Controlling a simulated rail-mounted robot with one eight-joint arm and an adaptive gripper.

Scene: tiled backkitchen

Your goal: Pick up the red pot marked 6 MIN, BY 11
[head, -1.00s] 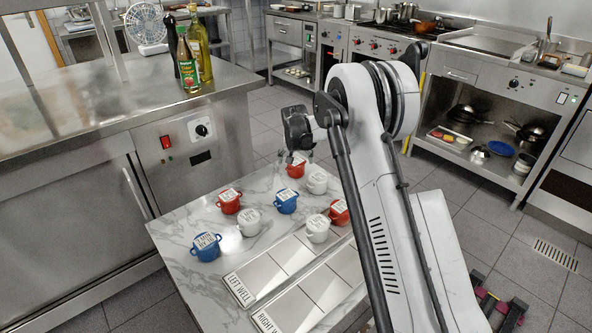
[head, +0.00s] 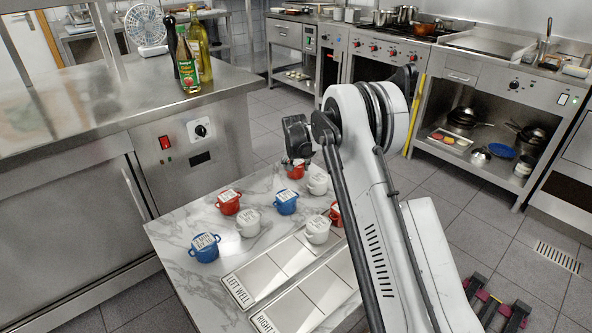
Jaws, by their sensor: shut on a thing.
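A red pot (head: 295,173) stands at the far edge of the marble table, partly hidden by my gripper. My gripper (head: 294,161) points down over it and is shut on its top. I cannot tell whether the pot is lifted. Its label is covered, so I cannot read it here. A second red pot (head: 228,206) with a white label stands at the left of the group. A third red pot (head: 335,215) is partly hidden behind my arm. Their labels are too small to read.
Blue pots (head: 286,205) (head: 204,252) and white pots (head: 248,228) (head: 317,185) (head: 317,234) stand close by on the marble table (head: 180,230). Trays marked LEFT WELL (head: 262,275) and RIGHT (head: 300,305) lie in front. A steel counter (head: 100,95) with bottles (head: 187,62) is at left.

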